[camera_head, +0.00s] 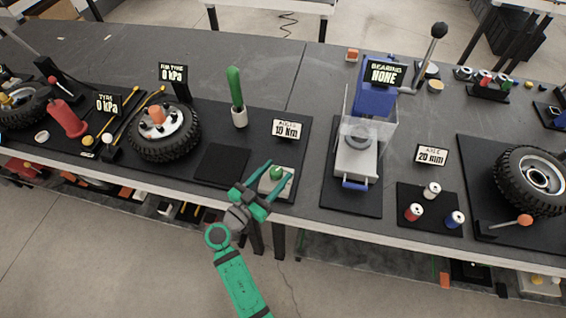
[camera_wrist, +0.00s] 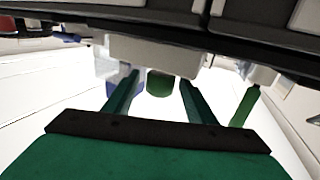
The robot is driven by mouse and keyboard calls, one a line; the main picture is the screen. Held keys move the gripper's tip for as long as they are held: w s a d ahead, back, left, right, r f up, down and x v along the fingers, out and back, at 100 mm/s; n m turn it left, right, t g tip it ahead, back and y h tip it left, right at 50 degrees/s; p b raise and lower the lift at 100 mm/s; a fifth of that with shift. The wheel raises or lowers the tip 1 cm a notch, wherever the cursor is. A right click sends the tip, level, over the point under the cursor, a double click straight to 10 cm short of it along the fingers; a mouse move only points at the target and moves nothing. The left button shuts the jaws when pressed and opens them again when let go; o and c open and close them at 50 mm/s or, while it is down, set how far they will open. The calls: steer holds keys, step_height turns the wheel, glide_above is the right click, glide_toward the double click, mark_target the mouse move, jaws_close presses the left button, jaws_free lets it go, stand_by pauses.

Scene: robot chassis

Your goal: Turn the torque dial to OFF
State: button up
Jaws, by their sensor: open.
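The torque dial is a small green round knob (camera_head: 277,172) on a pale box (camera_head: 264,186) near the front edge of the workbench. A sign (camera_head: 289,130) behind it reads 10 Nm. My gripper (camera_head: 281,169) is open at the dial, with one green finger on each side of the knob. In the wrist view, the knob (camera_wrist: 160,84) shows between the two finger ends (camera_wrist: 160,90), with a gap on both sides. I see no clear contact. The dial's markings and pointer cannot be read.
A green-handled tool (camera_head: 236,86) stands upright in a white holder behind the dial. A wheel (camera_head: 164,149) lies to the left. A blue press with a clear guard (camera_head: 367,135) stands to the right. The black mat (camera_head: 221,165) left of the dial is bare.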

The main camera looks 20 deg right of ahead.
mark_target(284, 170)
steer(key=shift+x, duration=2.45)
steer(key=c, duration=1)
